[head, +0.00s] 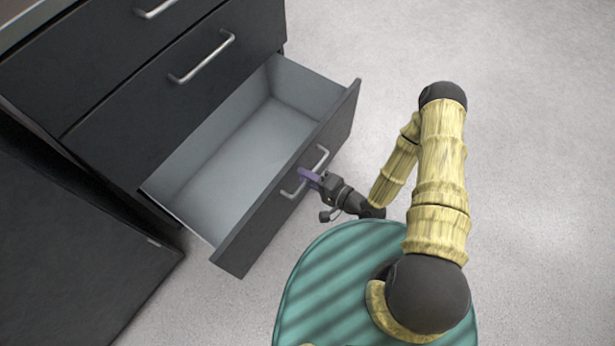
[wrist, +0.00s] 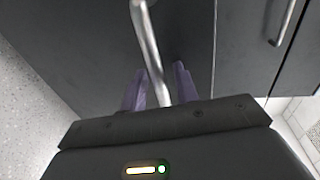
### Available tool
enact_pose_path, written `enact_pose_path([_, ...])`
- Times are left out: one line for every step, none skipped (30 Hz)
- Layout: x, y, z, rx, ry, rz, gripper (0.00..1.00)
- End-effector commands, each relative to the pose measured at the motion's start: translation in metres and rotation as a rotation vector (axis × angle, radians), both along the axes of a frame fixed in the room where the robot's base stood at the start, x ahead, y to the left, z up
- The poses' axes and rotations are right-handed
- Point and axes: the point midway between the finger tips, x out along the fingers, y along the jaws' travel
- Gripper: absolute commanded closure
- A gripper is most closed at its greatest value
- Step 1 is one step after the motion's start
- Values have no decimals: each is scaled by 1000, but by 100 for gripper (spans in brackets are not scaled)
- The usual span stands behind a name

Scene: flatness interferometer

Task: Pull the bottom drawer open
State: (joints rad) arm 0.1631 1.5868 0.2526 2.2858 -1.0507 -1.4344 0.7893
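The bottom drawer (head: 285,205) is pulled far out of the dark cabinet, and its grey inside (head: 235,150) looks empty. Its metal bar handle (head: 322,155) is on the drawer front; it also shows in the wrist view (wrist: 146,40). My gripper (head: 308,175) is at the handle, on the outer side of the drawer front. In the wrist view, the purple fingers of my gripper (wrist: 160,82) stand apart, one on each side of the handle bar. A gap shows between the bar and the right finger. The fingertips' exact contact with the bar is hard to see.
Above the open drawer, another drawer (head: 150,95) with a bar handle (head: 202,58) is shut. A dark cabinet block (head: 70,240) stands at the lower left. The pale speckled floor (head: 540,150) is clear to the right.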

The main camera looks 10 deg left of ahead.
Motion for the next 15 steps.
enact_pose_path([-1,1,0,1,1,2,70])
enact_pose_path([-1,1,0,1,1,3,70])
enact_pose_path([-1,1,0,1,2,3,70])
enact_pose_path([-1,1,0,1,2,4,70])
enact_pose_path([-1,1,0,1,2,4,70])
enact_pose_path([-1,1,0,1,2,4,70])
enact_pose_path([-1,1,0,2,3,3,70])
enact_pose_path([-2,1,0,2,3,3,70])
enact_pose_path([-2,1,0,2,3,3,70])
enact_pose_path([-2,0,0,2,3,3,70])
enact_pose_path([-2,0,0,2,3,3,70])
enact_pose_path([-2,0,0,2,3,3,70])
enact_pose_path([-2,-1,1,1,5,3,70])
enact_pose_path([-3,-2,1,1,5,3,70])
enact_pose_path([-4,-4,2,1,5,3,70])
